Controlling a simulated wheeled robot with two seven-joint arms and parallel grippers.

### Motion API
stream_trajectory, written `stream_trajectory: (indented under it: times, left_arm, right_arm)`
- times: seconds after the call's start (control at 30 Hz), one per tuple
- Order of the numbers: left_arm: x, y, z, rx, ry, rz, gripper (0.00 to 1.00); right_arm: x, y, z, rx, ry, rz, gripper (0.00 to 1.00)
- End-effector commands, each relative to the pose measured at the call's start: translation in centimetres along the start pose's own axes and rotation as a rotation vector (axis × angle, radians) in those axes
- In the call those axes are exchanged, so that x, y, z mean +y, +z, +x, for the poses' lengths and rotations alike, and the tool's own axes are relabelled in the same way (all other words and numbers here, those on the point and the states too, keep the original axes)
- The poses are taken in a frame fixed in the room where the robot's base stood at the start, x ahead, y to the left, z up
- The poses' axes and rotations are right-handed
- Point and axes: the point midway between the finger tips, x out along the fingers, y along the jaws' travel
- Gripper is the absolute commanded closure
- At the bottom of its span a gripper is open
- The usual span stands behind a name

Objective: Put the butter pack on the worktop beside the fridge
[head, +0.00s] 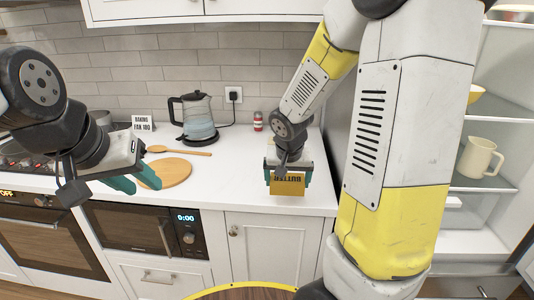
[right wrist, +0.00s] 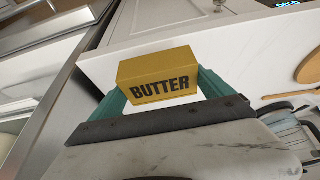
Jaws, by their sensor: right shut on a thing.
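The yellow butter pack (head: 288,187) is held between the teal fingers of my right gripper (head: 289,181), over the front part of the white worktop (head: 235,190), left of the fridge. In the right wrist view the pack (right wrist: 158,76) sits between both fingers with its BUTTER label showing. I cannot tell whether its underside touches the worktop. The fridge (head: 483,122) is at the right with its shelves exposed, partly hidden by my right arm. My left gripper (head: 138,184) hangs at the left in front of the worktop, its fingers apart and empty.
A round wooden board (head: 173,173), wooden spoon (head: 180,151), glass kettle (head: 197,120) and small red-and-white shaker (head: 258,121) stand or lie on the worktop. A cream jug (head: 479,157) is inside the fridge. The worktop around the pack is clear.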

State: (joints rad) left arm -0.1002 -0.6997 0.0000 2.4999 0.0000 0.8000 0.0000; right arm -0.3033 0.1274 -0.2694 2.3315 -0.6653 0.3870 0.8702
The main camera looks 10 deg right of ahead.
Motion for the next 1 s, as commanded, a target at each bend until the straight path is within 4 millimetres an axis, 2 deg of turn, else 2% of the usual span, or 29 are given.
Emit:
stream_trajectory:
  times: [0.4, 0.6, 0.77, 1.0]
  left_arm:
    - [0.0, 0.0, 0.0, 0.000, 0.000, 0.000, 0.64]
    - [0.0, 0.0, 0.0, 0.000, 0.000, 0.000, 0.64]
    - [0.0, 0.0, 0.0, 0.000, 0.000, 0.000, 0.64]
    - [0.0, 0.0, 0.0, 0.000, 0.000, 0.000, 0.64]
  right_arm:
    - [-2.5, -8.9, 4.8, 0.001, 0.001, 0.008, 0.62]
    - [-3.5, -12.4, 6.6, 0.002, 0.001, 0.007, 0.62]
    - [-3.9, -13.3, 7.1, 0.002, 0.000, 0.005, 0.62]
    - [-3.8, -12.1, 9.7, -0.002, 0.002, 0.004, 0.62]
